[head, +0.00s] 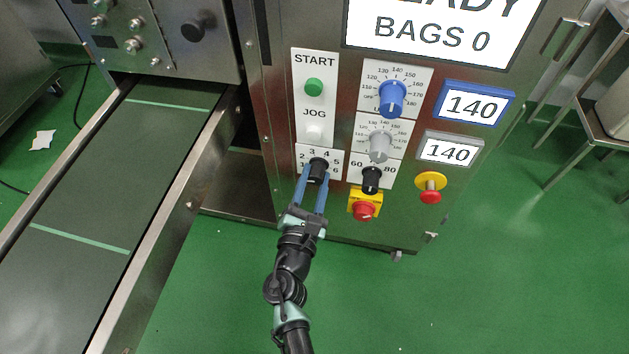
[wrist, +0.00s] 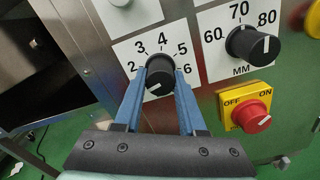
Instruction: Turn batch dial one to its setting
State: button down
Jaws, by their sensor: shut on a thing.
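A black dial (head: 318,169) sits on a white plate low on the machine's front panel, below the JOG button. It also shows in the wrist view (wrist: 160,73), where the numbers 2 to 6 are readable around it. Its white pointer mark faces down and to the left, below the 2. My gripper (head: 314,180) is shut on this dial, with one blue finger on each side; it also shows in the wrist view (wrist: 161,82). The fingers hide the lower left and lower right of the plate.
A second black knob (head: 371,179) with a 60–80 MM scale and a red rotary switch (head: 364,211) on a yellow base stand close to the right. A blue knob (head: 393,98) and a grey knob (head: 380,146) are above. A conveyor (head: 120,200) runs at left.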

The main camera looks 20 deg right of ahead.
jog(key=m+b, duration=0.3)
jog(key=m, duration=0.1)
jog(key=shift+a+f, duration=0.1)
jog(key=shift+f, duration=0.05)
jog(key=shift+m+b, duration=0.85)
jog(key=shift+m, duration=0.55)
jog(key=shift+r, duration=0.2)
jog(key=shift+c, duration=2.4)
grip_release()
jog(key=p+v, duration=0.2)
jog(key=v, duration=1.1)
